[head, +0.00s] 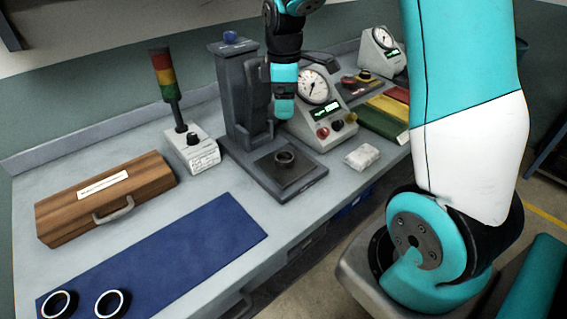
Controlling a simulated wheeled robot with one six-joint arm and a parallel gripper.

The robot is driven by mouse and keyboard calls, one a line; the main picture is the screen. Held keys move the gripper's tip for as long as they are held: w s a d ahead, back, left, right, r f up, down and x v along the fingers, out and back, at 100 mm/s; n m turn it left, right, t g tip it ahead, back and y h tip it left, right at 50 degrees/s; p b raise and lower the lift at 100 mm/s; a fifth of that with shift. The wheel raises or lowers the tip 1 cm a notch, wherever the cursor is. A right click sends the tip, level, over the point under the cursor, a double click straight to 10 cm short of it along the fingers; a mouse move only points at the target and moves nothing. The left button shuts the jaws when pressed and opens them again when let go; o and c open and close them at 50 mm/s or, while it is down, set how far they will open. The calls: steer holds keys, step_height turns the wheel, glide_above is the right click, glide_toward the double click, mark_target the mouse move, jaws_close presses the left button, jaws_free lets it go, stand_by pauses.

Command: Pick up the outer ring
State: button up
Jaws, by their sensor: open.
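Two dark rings with bright rims lie flat on the blue mat, a left ring (47,300) and a right ring (98,304), side by side at the front left of the bench in the head view. They look alike. I cannot tell by look which is the outer ring. My teal and black wrist hangs beside the device's column, above and behind that piece, well away from the two mat rings. I cannot make out my gripper's jaws.
The blue mat (175,255) is otherwise bare. A wooden case (80,212) lies behind it, with a signal tower box (190,150) to the right.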

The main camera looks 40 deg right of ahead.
steer(key=p, duration=0.2)
glide_above(285, 155)
steer(key=s+a, duration=0.1)
steer(key=f, duration=1)
steer(key=shift+s+a+f, duration=0.15)
steer(key=shift+a+f, duration=0.05)
steer(key=shift+f, duration=0.2)
steer(key=shift+s+f+p, duration=0.15)
steer(key=shift+f+p, duration=0.6)
steer(key=shift+f, duration=1.95)
steer(key=shift+c, duration=0.5)
steer(key=c, duration=1)
steer(key=shift+c, duration=0.2)
